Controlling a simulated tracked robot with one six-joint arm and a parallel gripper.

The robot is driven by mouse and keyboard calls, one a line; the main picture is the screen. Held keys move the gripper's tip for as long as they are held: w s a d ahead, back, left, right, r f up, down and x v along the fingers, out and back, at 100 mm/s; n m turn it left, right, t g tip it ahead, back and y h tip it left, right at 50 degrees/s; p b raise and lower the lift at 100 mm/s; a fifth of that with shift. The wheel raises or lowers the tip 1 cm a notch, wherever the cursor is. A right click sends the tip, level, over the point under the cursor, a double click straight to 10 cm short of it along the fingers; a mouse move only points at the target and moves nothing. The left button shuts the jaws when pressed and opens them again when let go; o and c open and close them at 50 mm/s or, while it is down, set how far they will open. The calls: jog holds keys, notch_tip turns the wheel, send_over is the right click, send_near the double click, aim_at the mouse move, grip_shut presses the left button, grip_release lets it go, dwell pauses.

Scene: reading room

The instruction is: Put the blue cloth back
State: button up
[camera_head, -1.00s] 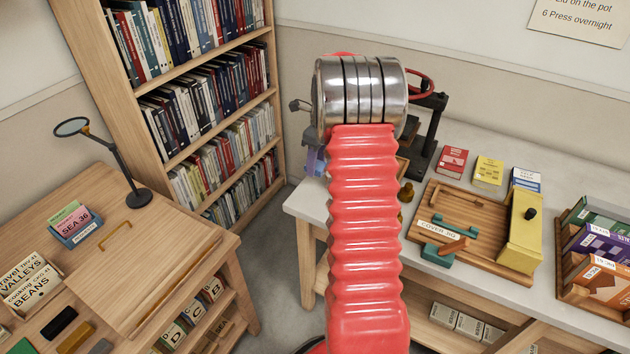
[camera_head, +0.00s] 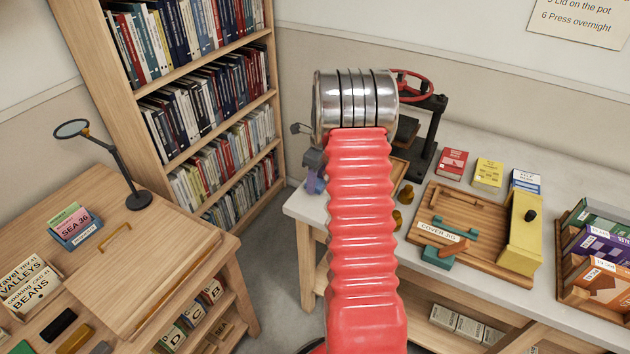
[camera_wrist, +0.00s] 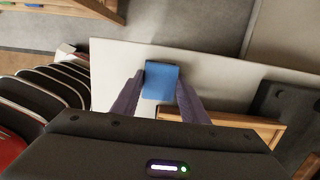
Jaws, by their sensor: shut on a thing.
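The blue cloth (camera_wrist: 160,82) shows in the wrist view as a small blue block-like piece between the two purple fingers. My gripper (camera_wrist: 158,90) is shut on it, above the pale bench top near its edge. In the head view my gripper (camera_head: 313,180) is mostly hidden behind my red arm, over the left end of the bench, and the cloth cannot be made out there. Whether the cloth touches the bench is hard to tell.
A black press with a red wheel (camera_head: 412,84) stands at the back of the white bench (camera_head: 300,205). A wooden tray (camera_head: 470,215) with a yellow block lies to the right. A tall bookcase (camera_head: 130,130) and a wooden desk (camera_head: 150,240) stand left.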

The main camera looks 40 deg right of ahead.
jog(key=o, duration=1)
jog(key=shift+o, duration=0.2)
notch_tip(320, 180, up, 12)
jog(key=s, duration=0.1)
jog(key=shift+s+d, duration=0.15)
jog(key=shift+d, duration=0.1)
jog(key=shift+a, duration=0.1)
dwell(0.4)
